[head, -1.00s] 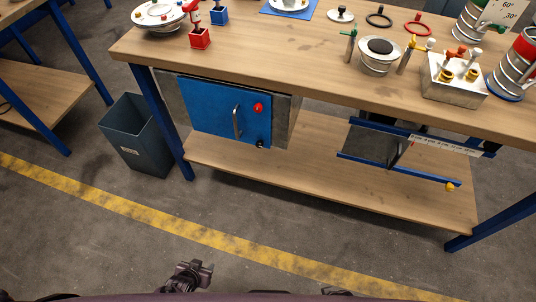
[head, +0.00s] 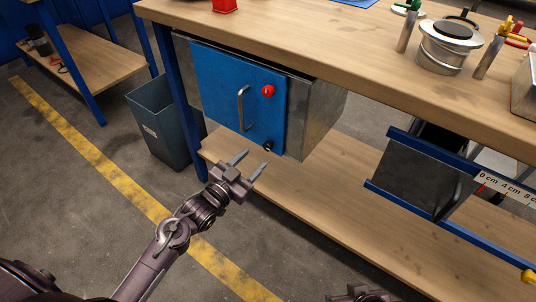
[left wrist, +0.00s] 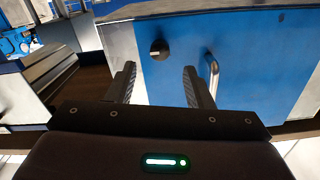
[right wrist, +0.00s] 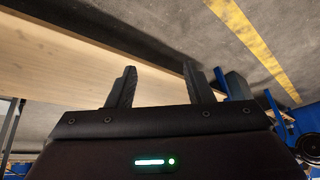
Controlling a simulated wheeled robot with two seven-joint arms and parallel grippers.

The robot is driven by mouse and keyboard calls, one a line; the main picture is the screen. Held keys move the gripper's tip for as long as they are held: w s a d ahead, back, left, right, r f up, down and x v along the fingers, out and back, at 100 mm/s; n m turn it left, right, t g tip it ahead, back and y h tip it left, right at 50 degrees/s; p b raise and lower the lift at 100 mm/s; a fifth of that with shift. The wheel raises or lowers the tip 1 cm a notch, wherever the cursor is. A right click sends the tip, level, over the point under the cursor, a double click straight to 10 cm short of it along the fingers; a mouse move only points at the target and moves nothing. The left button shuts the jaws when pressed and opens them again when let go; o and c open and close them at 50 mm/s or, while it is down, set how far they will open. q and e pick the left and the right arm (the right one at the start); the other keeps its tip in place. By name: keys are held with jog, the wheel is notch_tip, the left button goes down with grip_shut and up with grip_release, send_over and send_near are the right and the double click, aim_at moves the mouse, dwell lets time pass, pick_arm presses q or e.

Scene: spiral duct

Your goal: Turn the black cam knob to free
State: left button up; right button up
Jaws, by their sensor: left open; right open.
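The black cam knob (head: 268,146) is at the lower right of the blue door (head: 221,98) of a metal cabinet under the bench. In the left wrist view the knob (left wrist: 159,49) shows ahead, between the fingertips and beyond them, with a pale mark on its face. My left gripper (head: 249,166) is open and empty, in front of and below the door, apart from the knob. It also shows in the left wrist view (left wrist: 159,76). My right gripper (right wrist: 160,82) is open and empty, away from the cabinet; only part of it shows at the bottom of the head view.
The door carries a bar handle (head: 242,108) and a red button (head: 268,91). The wooden lower shelf (head: 322,195) lies below the cabinet. A grey bin (head: 163,125) stands to the left. A blue rail with a scale (head: 497,183) hangs at right.

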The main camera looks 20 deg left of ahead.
aim_at(266, 147)
pick_arm(q)
jog(key=x, duration=0.4)
jog(key=shift+w+b, duration=0.2)
jog(key=shift+b, duration=0.2)
jog(key=shift+x, duration=0.8)
pick_arm(e)
jog(key=shift+w+a+t+y, duration=0.3)
jog(key=shift+a+t, duration=0.1)
jog(key=shift+a, duration=0.35)
pick_arm(q)
jog(key=shift+s, duration=0.1)
